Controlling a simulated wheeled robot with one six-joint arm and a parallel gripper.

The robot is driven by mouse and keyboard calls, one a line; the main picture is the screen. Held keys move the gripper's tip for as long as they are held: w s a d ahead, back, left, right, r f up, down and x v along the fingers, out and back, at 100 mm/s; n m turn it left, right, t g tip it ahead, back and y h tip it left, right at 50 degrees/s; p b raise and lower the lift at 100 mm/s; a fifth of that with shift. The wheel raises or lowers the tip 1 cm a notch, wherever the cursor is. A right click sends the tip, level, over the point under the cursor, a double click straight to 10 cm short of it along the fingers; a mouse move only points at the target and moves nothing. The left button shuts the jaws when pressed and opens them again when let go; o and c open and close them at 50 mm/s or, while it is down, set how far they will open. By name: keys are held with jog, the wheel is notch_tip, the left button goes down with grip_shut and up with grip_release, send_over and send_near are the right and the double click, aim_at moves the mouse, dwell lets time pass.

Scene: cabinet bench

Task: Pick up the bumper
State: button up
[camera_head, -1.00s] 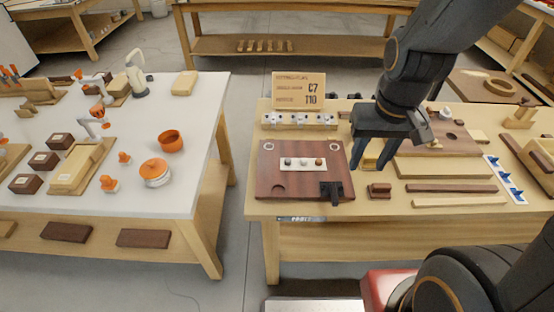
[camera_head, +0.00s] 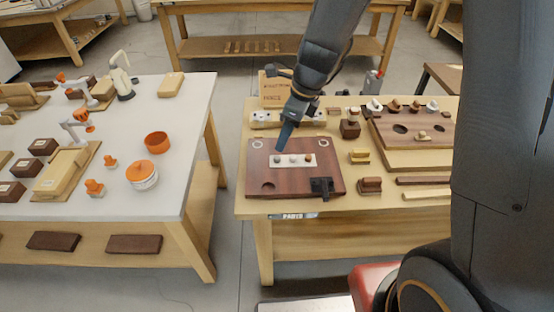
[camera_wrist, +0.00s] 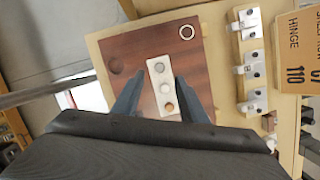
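A white strip (camera_head: 302,167) lies on a dark red-brown board (camera_head: 262,183). It carries three small round pieces, which look like bumpers: a pale one (camera_wrist: 160,67), a whitish one (camera_wrist: 164,88) and a brownish one (camera_wrist: 169,107). I cannot tell which of them the task means. My gripper (camera_wrist: 158,82) is open and empty, with a finger on each side of the strip in the wrist view. In the head view my gripper (camera_head: 284,138) points down over the board near the strip's left end. Its height above the strip is unclear.
A black fixture (camera_head: 321,187) sits at the board's front right. A pale rack with white hinges (camera_head: 262,120) and a wooden sign (camera_head: 275,92) stand behind. A wooden block (camera_head: 359,157) and a larger holed board (camera_head: 430,128) lie to the right. A white table (camera_head: 185,110) stands left.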

aim_at(278, 157)
jog(key=x, duration=0.7)
jog(key=shift+d+f, duration=0.1)
jog(key=shift+f, duration=0.25)
jog(key=c, duration=0.8)
